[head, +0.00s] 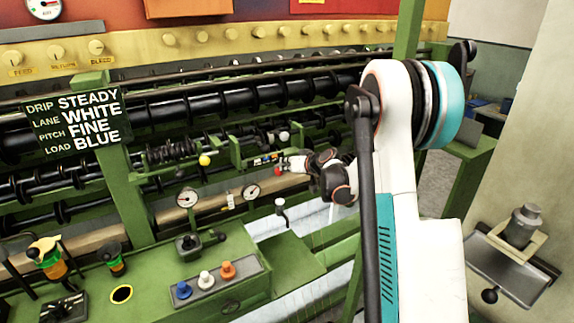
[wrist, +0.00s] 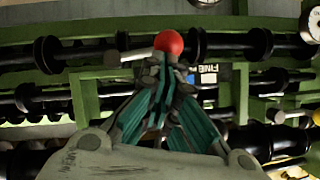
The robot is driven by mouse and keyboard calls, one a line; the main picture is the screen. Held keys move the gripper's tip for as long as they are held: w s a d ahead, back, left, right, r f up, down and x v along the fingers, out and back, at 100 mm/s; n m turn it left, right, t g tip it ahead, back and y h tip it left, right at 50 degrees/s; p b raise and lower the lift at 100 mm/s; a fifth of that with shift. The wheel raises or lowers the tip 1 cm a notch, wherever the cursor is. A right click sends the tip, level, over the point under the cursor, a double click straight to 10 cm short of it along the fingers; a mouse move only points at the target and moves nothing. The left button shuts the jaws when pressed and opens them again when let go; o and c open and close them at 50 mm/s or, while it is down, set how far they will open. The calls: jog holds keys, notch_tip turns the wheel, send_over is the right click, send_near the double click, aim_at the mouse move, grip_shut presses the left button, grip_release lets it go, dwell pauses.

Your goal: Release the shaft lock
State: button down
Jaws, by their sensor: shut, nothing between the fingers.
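A red ball knob (wrist: 168,42) shows at the top middle of the wrist view, at the end of a short pale bar. It is a small red spot (head: 277,171) in the head view, right at my gripper's tip. My gripper (wrist: 166,66) is shut and empty. Its fingertips are just below the red knob in the wrist view; I cannot tell whether they touch it. In the head view my gripper (head: 284,166) reaches left to the green machine's shafts. Which part is the shaft lock is not marked.
A yellow ball (head: 204,160) and a grey ball (head: 284,136) stand near the gripper. Dark ringed shafts (head: 235,100) run behind it. Below are two gauges (head: 251,191) and a panel with blue, white and orange knobs (head: 206,277). A sign (head: 78,122) hangs left.

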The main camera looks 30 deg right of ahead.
notch_tip(320, 180, down, 6)
jog(key=n+h+b, duration=0.5)
jog(key=shift+a+n+t+b, duration=0.15)
jog(key=shift+n+t+b, duration=0.15)
jog(key=shift+b, duration=0.05)
jog(key=shift+f, duration=0.1)
dwell(0.3)
dwell(0.5)
